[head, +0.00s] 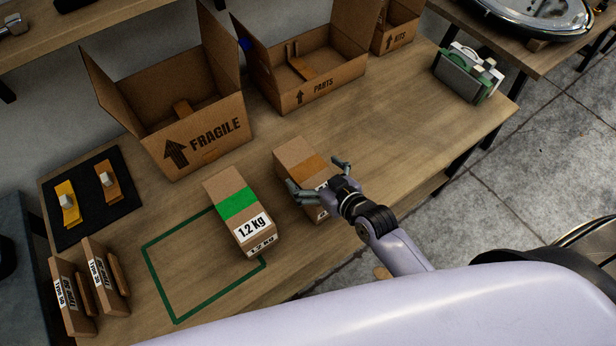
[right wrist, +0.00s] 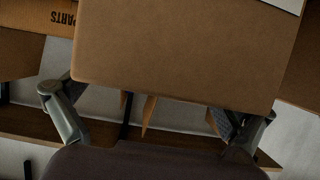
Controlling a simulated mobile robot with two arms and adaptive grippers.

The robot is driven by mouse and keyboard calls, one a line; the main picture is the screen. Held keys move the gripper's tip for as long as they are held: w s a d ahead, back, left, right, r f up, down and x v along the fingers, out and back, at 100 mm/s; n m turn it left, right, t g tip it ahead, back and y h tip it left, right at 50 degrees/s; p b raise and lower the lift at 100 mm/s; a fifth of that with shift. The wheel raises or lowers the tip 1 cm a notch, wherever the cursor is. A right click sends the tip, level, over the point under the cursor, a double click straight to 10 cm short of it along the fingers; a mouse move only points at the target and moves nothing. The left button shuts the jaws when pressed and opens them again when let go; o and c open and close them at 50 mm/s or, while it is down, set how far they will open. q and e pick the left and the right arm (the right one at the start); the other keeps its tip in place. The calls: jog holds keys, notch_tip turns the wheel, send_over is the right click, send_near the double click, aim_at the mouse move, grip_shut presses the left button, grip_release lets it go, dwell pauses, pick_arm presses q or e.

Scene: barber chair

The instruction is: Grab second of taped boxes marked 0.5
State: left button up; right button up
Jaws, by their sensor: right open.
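A cardboard box with brown-orange tape (head: 296,152) stands on the table right of centre. Its label is mostly hidden behind my right gripper, so its marking cannot be read. My right gripper (head: 317,174) is open, with one finger on each side of this box near its front end. In the right wrist view the box's plain face (right wrist: 175,50) fills the upper middle, between and beyond the spread fingers (right wrist: 155,105). A second box (head: 225,185), with green tape and a "1.2 kg" label, stands to the left. My left gripper is not in view.
Open cartons marked FRAGILE (head: 205,140), PARTS (head: 320,92) and KITS (head: 398,37) line the back. A green tape outline (head: 160,285) lies at the front left. A black mat (head: 92,203) and two small upright boxes are farther left. The table's right part is mostly clear.

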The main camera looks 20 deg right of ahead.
jog(key=shift+w+a+f, duration=0.2)
jog(key=shift+w+f, duration=0.05)
jog(key=shift+w, duration=0.3)
jog(key=shift+s, duration=0.1)
jog(key=shift+c, duration=0.6)
jog(key=c, duration=1.9)
jog(key=shift+r, duration=0.1)
